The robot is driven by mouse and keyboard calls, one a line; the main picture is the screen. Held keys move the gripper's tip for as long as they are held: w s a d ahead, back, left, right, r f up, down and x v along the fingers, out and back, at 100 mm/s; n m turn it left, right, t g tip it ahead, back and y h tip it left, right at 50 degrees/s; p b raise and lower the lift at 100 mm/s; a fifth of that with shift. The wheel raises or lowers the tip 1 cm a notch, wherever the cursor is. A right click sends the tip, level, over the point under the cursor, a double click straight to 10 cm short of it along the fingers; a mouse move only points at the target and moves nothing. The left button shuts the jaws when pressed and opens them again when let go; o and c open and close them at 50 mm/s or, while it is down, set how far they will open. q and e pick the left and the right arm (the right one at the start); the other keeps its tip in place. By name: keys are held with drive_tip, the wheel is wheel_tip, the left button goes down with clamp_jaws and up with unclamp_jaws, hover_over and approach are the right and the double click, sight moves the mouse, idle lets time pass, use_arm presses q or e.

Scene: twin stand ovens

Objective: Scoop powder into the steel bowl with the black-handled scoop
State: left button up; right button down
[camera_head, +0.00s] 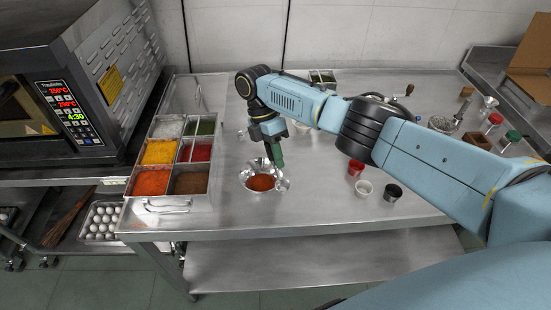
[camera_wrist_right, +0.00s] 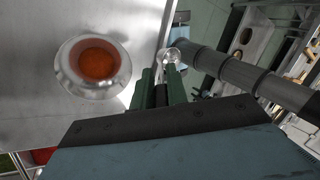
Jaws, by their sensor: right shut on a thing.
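The steel bowl (camera_head: 283,184) stands on the steel table and holds orange-red powder (camera_head: 261,183); it also shows at upper left in the wrist view (camera_wrist_right: 66,70). My right gripper (camera_head: 275,160) is just above the bowl's back side, pointing down. In the wrist view its green fingers (camera_wrist_right: 163,88) are shut on the black handle of the scoop (camera_wrist_right: 160,95). A small round steel part, apparently the scoop's head (camera_wrist_right: 172,56), shows beyond the fingertips. Whether it holds powder cannot be told. In the head view the scoop is mostly hidden. My left gripper is out of view.
A steel tray (camera_head: 157,206) with several compartments of white, green, yellow, red, orange and brown powder stands left of the bowl. A red cup (camera_head: 356,167), a white cup (camera_head: 364,189) and a black cup (camera_head: 392,192) stand to the right. The table front between is clear.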

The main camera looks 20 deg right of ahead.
drive_tip(key=shift+r+g+b, duration=0.45)
drive_tip(key=shift+g+b, duration=0.35)
drive_tip(key=shift+b, duration=0.05)
